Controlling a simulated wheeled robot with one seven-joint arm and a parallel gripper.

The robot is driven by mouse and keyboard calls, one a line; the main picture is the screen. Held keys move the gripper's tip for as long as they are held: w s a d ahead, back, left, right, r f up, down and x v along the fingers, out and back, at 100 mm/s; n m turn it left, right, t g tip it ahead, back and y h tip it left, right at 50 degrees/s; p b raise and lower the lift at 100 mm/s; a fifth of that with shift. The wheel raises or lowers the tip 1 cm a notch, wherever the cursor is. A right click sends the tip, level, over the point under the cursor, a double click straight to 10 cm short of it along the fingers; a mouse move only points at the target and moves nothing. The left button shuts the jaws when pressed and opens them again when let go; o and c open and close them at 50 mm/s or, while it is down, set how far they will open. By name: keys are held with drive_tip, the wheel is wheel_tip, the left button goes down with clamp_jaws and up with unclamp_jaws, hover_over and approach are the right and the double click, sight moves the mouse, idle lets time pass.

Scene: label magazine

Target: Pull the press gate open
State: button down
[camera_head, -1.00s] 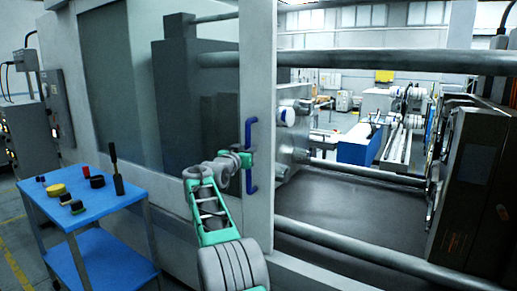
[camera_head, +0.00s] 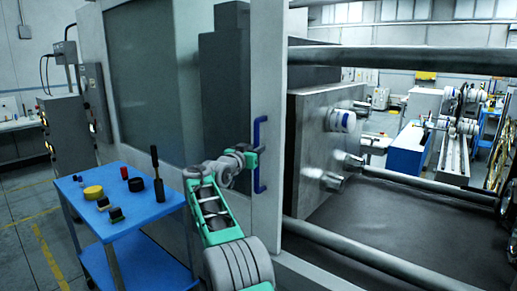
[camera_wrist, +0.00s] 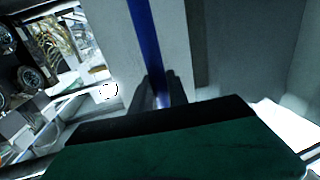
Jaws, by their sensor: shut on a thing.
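The press gate (camera_head: 268,110) is a tall sliding panel with a light grey frame edge and a dark window. Its blue vertical handle (camera_head: 259,135) sits on the frame edge near the middle of the head view. My gripper (camera_head: 256,158) is at the handle's middle. In the wrist view, my gripper's dark fingers (camera_wrist: 164,90) are shut around the blue handle (camera_wrist: 145,30). The fingertips themselves are partly hidden in the head view. The press opening lies to the right of the gate edge, with a grey platen block (camera_head: 315,140) showing inside.
A blue cart (camera_head: 135,222) with small parts and an upright dark tool (camera_head: 157,175) stands at the left, close to my arm. Thick horizontal tie bars (camera_head: 400,60) cross the press opening. A control cabinet (camera_head: 68,130) stands at the far left. Floor is free beside the cart.

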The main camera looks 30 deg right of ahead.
drive_tip(key=shift+r, duration=0.1)
drive_tip(key=c, duration=1.3)
unclamp_jaws()
drive_tip(key=b+v, duration=0.2)
drive_tip(key=v, duration=0.6)
drive_tip(key=shift+w, duration=0.1)
